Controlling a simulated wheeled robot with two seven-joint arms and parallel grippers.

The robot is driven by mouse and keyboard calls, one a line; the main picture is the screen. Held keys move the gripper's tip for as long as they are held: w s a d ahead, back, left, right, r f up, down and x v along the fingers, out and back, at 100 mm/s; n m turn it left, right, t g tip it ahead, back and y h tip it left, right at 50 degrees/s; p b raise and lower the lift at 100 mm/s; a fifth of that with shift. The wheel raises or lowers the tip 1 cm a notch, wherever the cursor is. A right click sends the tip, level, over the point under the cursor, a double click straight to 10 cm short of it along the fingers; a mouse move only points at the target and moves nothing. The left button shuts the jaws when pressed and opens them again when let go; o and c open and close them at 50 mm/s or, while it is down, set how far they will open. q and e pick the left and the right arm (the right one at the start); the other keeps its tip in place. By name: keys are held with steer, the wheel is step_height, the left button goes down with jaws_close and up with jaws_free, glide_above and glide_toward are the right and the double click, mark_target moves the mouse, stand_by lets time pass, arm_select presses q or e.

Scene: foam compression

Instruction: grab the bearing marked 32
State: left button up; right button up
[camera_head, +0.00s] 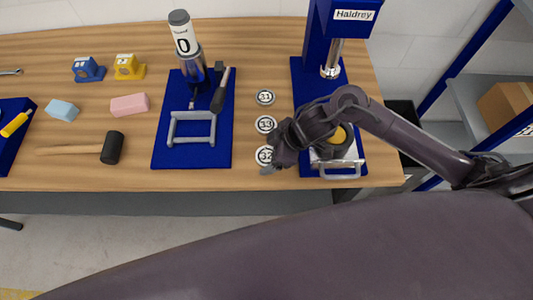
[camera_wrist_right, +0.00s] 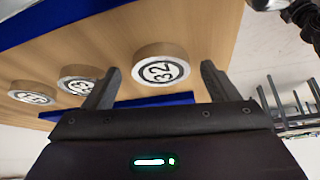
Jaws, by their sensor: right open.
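The bearing marked 32 (camera_head: 263,154) is a round disc with a white face and black ring, the nearest of three in a row on the wooden table (camera_head: 60,170). In the right wrist view the bearing (camera_wrist_right: 161,71) shows its 32 clearly, between and beyond my fingertips. My right gripper (camera_head: 268,167) is open and empty, at the near side of this bearing, and partly overlaps it in the head view. In the right wrist view its two fingers (camera_wrist_right: 160,74) are spread apart. My left gripper is not in view.
Two other bearings, one in the middle (camera_head: 265,124) and one farther back (camera_head: 265,97), stand in line. A blue press (camera_head: 310,70) labelled Haldrey stands to the right, partly behind my arm. A mallet (camera_head: 112,147) lies farther left.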

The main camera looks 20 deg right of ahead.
steer(key=shift+s, duration=0.1)
steer(key=c, duration=1.2)
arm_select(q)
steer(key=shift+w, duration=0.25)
arm_select(e)
steer(key=shift+r, duration=0.1)
